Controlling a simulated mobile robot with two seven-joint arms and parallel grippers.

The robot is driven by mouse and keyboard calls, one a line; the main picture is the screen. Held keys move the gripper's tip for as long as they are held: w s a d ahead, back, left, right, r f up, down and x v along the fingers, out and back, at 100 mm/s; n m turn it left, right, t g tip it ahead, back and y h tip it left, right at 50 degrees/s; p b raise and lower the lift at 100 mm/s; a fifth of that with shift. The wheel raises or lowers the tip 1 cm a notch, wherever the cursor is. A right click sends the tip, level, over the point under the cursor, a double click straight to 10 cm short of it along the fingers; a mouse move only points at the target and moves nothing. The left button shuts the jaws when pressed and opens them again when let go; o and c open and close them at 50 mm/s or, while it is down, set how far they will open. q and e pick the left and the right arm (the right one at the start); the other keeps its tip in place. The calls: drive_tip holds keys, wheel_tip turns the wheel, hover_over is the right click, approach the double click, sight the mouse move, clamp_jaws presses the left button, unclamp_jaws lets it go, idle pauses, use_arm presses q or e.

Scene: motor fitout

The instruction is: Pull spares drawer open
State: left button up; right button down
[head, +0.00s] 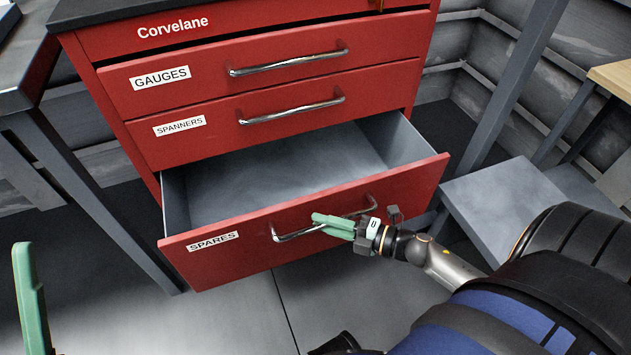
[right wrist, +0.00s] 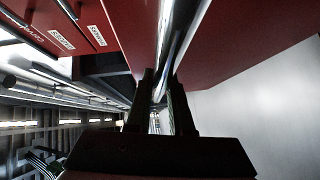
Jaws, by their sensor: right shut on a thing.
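The spares drawer (head: 260,254) is the lowest red drawer of the cabinet in the head view, marked SPARES. It stands well out from the cabinet, and its grey inside (head: 275,172) looks empty. My right gripper (head: 333,222) is shut on the chrome bar handle (head: 291,235) of this drawer, right of the handle's middle. In the right wrist view the handle (right wrist: 180,38) runs between the two fingers of the gripper (right wrist: 161,100). One green finger of my left gripper (head: 30,300) shows at the lower left edge, away from the cabinet; its opening cannot be judged.
Above, the spanners drawer (head: 215,135) and gauges drawer (head: 215,75) are shut. A grey bench (head: 22,75) stands left of the cabinet. A grey low surface (head: 500,205) lies close to the drawer's right side. Floor (head: 235,315) in front is clear.

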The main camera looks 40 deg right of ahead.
drive_tip(key=s+a+p, duration=0.1)
drive_tip(key=s, duration=0.5)
drive_tip(key=shift+a, duration=0.25)
drive_tip(key=c, duration=0.8)
unclamp_jaws()
drive_tip(key=shift+c, duration=0.2)
drive_tip(key=shift+o, duration=0.2)
